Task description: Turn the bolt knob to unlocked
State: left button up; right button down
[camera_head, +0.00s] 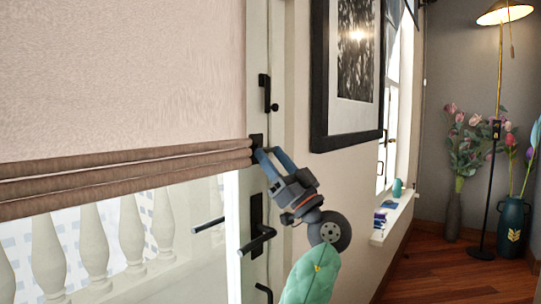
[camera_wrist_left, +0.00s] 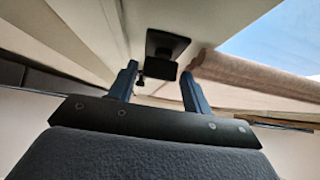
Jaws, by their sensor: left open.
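A small black bolt fitting (camera_head: 256,141) sits on the white door's edge, beside the lower folds of the blind. My left gripper (camera_head: 266,158) is open, with its blue fingers right at this fitting and partly covering it. In the left wrist view the black fitting (camera_wrist_left: 166,48) lies ahead, between and beyond the two fingertips of the left gripper (camera_wrist_left: 158,82). A small dark knob (camera_wrist_left: 140,79) shows close to the left finger. I cannot tell whether a finger touches it or which way the bolt is turned. My right gripper is not in view.
Another black latch (camera_head: 267,92) sits higher on the door frame, and a black lever handle (camera_head: 258,240) lies below. The pinkish blind (camera_head: 120,80) covers the upper glass. A framed picture (camera_head: 348,70) hangs to the right.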

pick_arm(q)
jog(key=shift+w+a+r, duration=0.25)
jog(key=shift+a+r, duration=0.1)
jog(key=shift+r, duration=0.05)
